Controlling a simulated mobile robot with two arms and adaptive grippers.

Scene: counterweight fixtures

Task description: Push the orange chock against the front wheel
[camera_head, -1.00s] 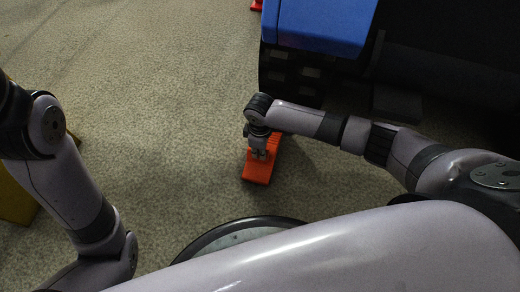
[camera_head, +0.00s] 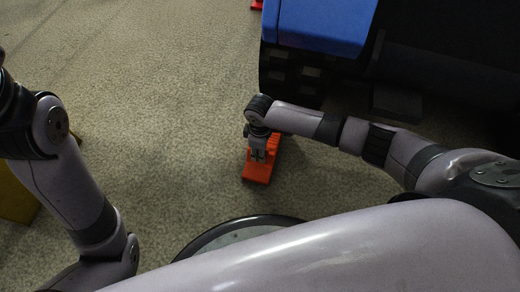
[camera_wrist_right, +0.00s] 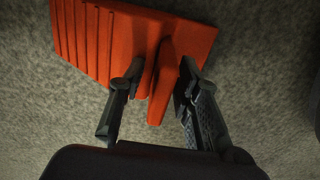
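The orange chock (camera_head: 256,173) lies on the floor in front of my base, near the blue vehicle's corner. In the right wrist view the chock (camera_wrist_right: 105,40) has a ribbed slope on the left and an upright fin. My right gripper (camera_head: 258,158) is low over the chock. In the wrist view its two fingers (camera_wrist_right: 163,80) stand on either side of the fin, apart from each other, with a narrow gap seeming to show beside it. My left arm comes in at the left, but its gripper is out of sight. I cannot make out the front wheel in the dark beneath the vehicle.
The blue vehicle part (camera_head: 325,25) with a dark slotted side (camera_head: 290,75) stands beyond the chock. A dark block (camera_head: 397,102) lies at its right. Another orange-red object (camera_head: 257,4) shows at the top edge. A yellow object (camera_head: 15,200) is at far left. Floor left of the chock is clear.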

